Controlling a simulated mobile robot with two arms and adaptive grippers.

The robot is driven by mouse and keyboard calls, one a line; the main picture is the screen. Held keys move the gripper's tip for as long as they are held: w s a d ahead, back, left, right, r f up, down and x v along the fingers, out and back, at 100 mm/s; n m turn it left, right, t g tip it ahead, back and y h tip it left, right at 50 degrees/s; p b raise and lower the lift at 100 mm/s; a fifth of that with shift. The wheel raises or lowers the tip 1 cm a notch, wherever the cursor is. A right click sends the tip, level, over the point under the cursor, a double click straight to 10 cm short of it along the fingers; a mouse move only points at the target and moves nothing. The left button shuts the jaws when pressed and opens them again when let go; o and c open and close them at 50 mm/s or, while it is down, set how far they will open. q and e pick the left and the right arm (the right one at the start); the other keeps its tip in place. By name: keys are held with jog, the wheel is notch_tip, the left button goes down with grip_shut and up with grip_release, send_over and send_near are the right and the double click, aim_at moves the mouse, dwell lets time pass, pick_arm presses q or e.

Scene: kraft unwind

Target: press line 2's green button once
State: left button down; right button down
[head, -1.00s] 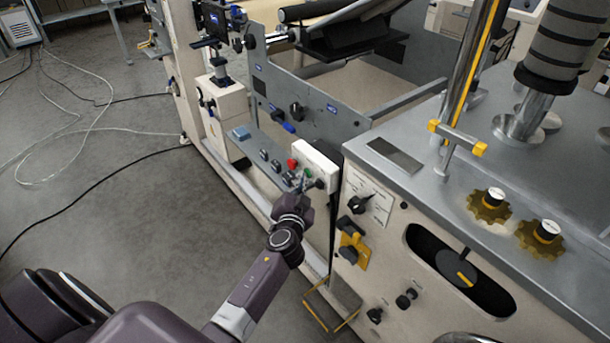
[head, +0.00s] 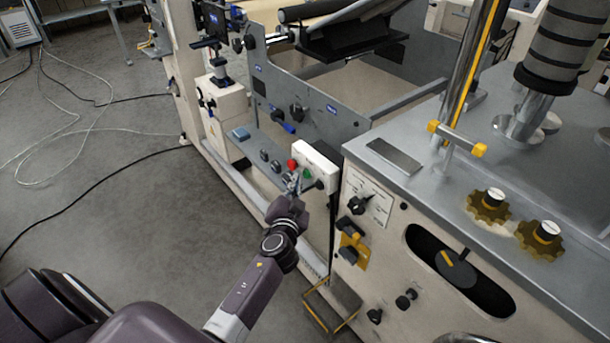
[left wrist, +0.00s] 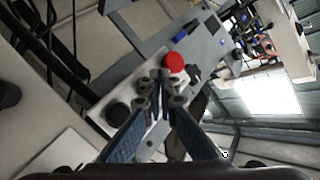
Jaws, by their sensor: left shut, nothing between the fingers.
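The green button (head: 307,173) sits on the front of a small white control box (head: 317,167). A red button (head: 293,164) is at its upper left and a black knob (head: 319,184) at its lower right. My left gripper (head: 292,181) is shut and empty, just left of the green button in the head view. In the left wrist view its closed fingertips (left wrist: 160,82) lie between the red button (left wrist: 174,62) and the black knob (left wrist: 118,113). The green button is hidden there behind the fingers. I cannot tell whether the fingertips touch it. My right gripper is not in view.
A grey ledge with several dark switches (head: 264,155) runs left of the box. The cream machine cabinet (head: 370,250) with knobs and a yellow-plated switch (head: 350,247) stands close on the right. Open grey floor (head: 110,215) with loose cables lies left.

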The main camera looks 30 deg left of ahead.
pick_arm(q)
jog(key=s, duration=0.1)
jog(key=s+a, duration=0.1)
jog(key=s, duration=0.1)
jog(key=s+a, duration=0.1)
jog(key=shift+s, duration=0.35)
jog(key=shift+f, duration=0.1)
dwell(0.7)
jog(key=s+d+f+g+h, duration=0.1)
jog(key=s+d+f+g, duration=0.3)
jog(key=f, duration=0.6)
jog(key=s+d+f+h, duration=0.2)
jog(key=s+f, duration=0.4)
jog(key=f, duration=0.5)
jog(key=s+d+f+g+h, duration=0.1)
jog(key=s+d+f+g, duration=0.3)
jog(key=f, duration=0.6)
jog(key=s+d+f+g, duration=0.1)
jog(key=s+f, duration=0.5)
jog(key=s, duration=0.6)
jog(key=s+d+f+g+h, duration=0.1)
jog(key=s+f, duration=0.5)
jog(key=s, duration=0.6)
jog(key=s+d+f+g+h, duration=0.1)
jog(key=s+f+g, duration=0.3)
jog(key=s, duration=0.8)
jog(key=shift+d+f, duration=0.65)
jog(key=shift+f, duration=0.3)
